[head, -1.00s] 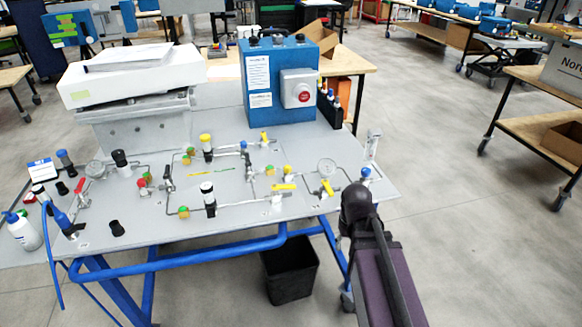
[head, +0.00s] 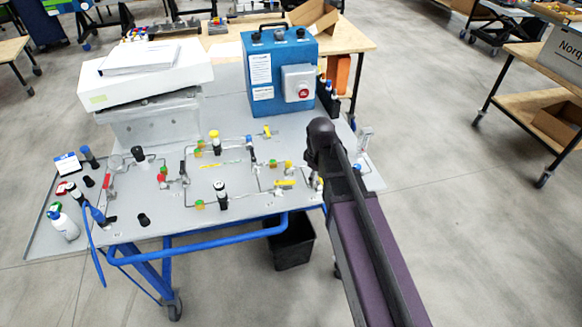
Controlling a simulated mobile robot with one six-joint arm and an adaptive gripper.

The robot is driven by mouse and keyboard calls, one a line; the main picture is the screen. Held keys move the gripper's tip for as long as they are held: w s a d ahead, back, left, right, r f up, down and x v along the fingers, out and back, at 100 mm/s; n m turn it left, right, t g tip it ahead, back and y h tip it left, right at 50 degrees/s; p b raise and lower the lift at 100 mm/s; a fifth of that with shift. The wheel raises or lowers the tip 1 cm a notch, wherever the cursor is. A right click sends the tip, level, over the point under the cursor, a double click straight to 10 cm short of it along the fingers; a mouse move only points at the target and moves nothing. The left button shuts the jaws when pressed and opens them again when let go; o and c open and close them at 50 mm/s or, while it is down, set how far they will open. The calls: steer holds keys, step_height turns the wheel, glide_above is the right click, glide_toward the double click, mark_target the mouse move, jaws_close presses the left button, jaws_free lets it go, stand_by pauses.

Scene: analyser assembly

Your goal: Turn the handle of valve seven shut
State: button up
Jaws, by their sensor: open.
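Several small valves stand on the grey panel (head: 170,215), linked by thin metal pipes. A lever with a yellow handle (head: 285,183) lies near the front right, and another yellow handle (head: 267,131) is at the back. A red handle (head: 107,181) is at the left, and a black one stands near the left middle. No valve numbers can be read, so I cannot tell which is valve seven. My purple and black arm reaches over the panel's right side. It hides the gauge and yellow-handled valve there. My gripper's fingers cannot be made out behind the arm.
A blue control box (head: 281,72) with a red button stands at the back of the panel. A white box (head: 145,75) is at the back left. A white bottle (head: 63,224) stands at the left edge. A black bin (head: 290,245) is below.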

mark_target(289, 181)
steer(key=w+a+r+n+p, duration=0.4)
steer(key=a+r+n+p, duration=0.2)
steer(key=a+r+n, duration=0.1)
steer(key=shift+a+r, duration=0.55)
steer(key=shift+a, duration=0.25)
steer(key=shift+f, duration=0.15)
step_height(289, 181, down, 14)
steer(key=b, duration=1.3)
steer(key=shift+r, duration=0.25)
